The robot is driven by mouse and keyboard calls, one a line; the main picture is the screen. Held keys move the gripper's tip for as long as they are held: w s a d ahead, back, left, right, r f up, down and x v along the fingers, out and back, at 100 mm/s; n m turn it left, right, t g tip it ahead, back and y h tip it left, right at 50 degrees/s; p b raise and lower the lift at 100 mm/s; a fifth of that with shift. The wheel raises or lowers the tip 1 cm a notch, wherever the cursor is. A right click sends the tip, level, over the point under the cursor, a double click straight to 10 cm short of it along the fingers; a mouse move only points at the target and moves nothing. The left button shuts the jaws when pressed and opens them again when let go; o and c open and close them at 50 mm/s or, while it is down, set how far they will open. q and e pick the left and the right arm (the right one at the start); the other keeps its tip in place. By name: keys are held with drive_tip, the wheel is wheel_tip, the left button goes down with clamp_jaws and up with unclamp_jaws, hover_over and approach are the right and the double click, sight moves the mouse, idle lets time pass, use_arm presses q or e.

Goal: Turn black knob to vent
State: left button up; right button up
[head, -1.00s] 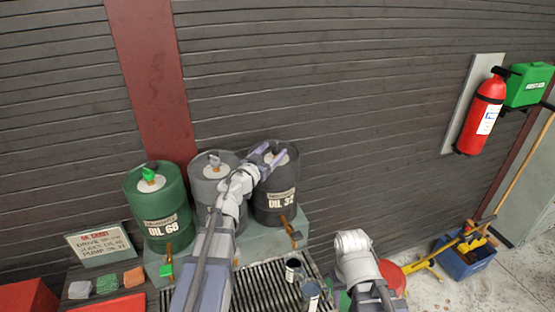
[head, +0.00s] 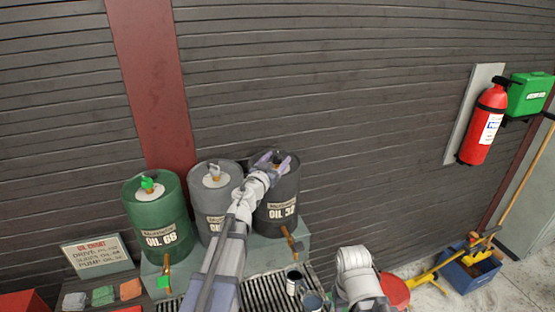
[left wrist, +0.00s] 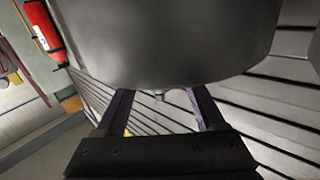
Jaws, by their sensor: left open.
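The black drum (head: 277,208) marked OIL 32 stands at the right of three drums in the head view. My left gripper (head: 275,161) is open over its top, with its fingers spread on either side of the cap area. The black knob is not clearly visible there; my gripper covers that spot. In the left wrist view, the two fingers of the left gripper (left wrist: 160,108) stand apart below a large grey rounded body, with a small tip (left wrist: 158,97) between them. Contact cannot be told. My right gripper is not in view.
The middle grey drum (head: 209,202) and the green drum (head: 160,220) marked OIL 68 stand to the left, each with its own knob. Cans (head: 293,280) stand on a slatted grate in front. A fire extinguisher (head: 484,125) hangs at the right.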

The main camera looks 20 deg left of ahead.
use_arm(q)
drive_tip(key=shift+w+d, duration=0.1)
drive_tip(key=shift+w, duration=0.35)
clamp_jaws()
idle(0.3)
